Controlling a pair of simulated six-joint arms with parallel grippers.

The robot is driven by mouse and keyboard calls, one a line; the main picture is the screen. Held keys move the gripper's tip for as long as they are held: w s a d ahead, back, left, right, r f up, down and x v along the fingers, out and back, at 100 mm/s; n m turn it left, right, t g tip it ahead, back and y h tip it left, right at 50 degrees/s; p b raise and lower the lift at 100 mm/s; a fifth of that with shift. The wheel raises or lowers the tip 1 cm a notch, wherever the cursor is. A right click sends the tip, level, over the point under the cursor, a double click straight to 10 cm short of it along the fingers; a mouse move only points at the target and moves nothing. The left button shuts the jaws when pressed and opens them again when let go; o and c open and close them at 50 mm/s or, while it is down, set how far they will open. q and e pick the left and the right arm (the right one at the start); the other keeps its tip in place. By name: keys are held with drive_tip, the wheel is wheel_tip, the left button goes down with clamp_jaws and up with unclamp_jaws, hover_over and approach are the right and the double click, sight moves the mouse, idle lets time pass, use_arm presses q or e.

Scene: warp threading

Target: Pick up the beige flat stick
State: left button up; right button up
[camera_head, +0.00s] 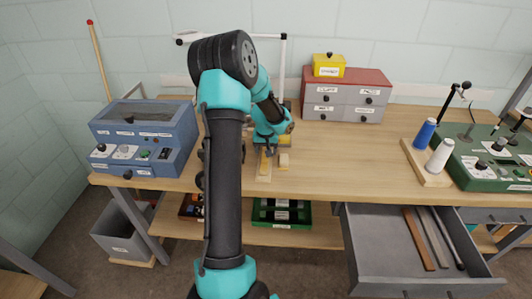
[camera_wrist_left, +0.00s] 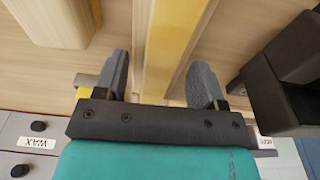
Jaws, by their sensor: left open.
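In the head view a narrow beige flat piece (camera_head: 264,177) lies on the table below my left gripper, near the table's front edge; it appears to be the beige flat stick. In the left wrist view a long beige-yellow strip (camera_wrist_left: 172,45) runs between the two fingers. My left gripper (camera_wrist_left: 160,82) is open, with a finger on each side of the strip and a visible gap to both. Whether the fingertips reach down to its level I cannot tell. In the head view my arm hides part of this area. My right gripper is not in view.
A small beige block (camera_head: 284,161) stands just right of the stick; a blue machine (camera_head: 145,138) is at left. A grey drawer cabinet (camera_head: 345,98) stands behind. A spool stand (camera_head: 427,165) is at right. An open drawer (camera_head: 380,250) holds several bars. The table's right-centre is clear.

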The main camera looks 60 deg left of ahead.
use_arm(q)
drive_tip(key=c, duration=1)
drive_tip(key=shift+c, duration=0.2)
drive_tip(key=shift+r, duration=1.3)
drive_tip(key=s+d, duration=0.2)
drive_tip(key=d, duration=0.2)
drive_tip(key=s+d+r, duration=0.1)
drive_tip(key=s+d, duration=0.2)
drive_tip(key=d, duration=0.2)
drive_tip(key=s+d+r, duration=0.1)
drive_tip(key=s+d, duration=0.2)
drive_tip(key=d, duration=0.1)
drive_tip(key=shift+d+r, duration=0.2)
drive_tip(key=shift+d, duration=0.2)
